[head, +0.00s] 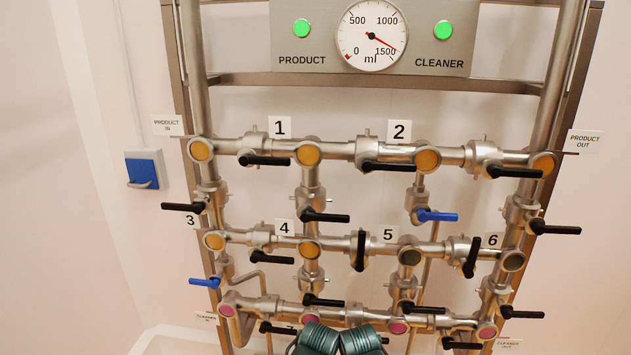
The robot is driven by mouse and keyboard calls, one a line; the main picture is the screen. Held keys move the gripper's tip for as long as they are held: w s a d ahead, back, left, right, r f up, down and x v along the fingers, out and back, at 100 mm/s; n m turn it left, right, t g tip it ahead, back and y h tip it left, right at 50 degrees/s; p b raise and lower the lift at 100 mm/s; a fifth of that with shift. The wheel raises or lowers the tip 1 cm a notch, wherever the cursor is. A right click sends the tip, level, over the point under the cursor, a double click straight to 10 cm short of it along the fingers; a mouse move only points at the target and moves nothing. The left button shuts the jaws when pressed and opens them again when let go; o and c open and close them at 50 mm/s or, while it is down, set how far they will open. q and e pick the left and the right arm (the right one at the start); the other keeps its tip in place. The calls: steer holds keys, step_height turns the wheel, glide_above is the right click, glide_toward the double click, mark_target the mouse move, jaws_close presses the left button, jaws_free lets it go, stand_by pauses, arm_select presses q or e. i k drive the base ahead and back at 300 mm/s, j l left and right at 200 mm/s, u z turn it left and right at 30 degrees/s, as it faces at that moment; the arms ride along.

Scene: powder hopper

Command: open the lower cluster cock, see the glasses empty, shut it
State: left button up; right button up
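Two cocks have blue handles: the lower-left one (205,282) lies roughly level, and the one below label 2 (437,215) also lies roughly level. No label shows which is the lower cluster cock. The round glasses are orange along the top row (427,160) and on the left of the middle row (214,240). Two middle-row glasses are dark grey, one by label 5 (411,256) and one by label 6 (513,260). The bottom-row glasses, such as the left one (227,310), are pink. Neither gripper's fingers show.
Black handles lie mostly level; those by 5 (360,250) and 6 (471,257) stand upright. The gauge (372,36) needle points near 1500 ml. PRODUCT (302,28) and CLEANER (443,31) lamps are green. Teal ridged parts, apparently mine, cover the bottom centre. A blue box hangs left (143,168).

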mark_target(214, 284)
steer(key=i+j+u, duration=0.15)
steer(key=u, duration=0.3)
steer(key=i+j+u, duration=0.15)
steer(key=u, duration=0.35)
steer(key=i+l+u, duration=0.2)
steer(key=i, duration=0.15)
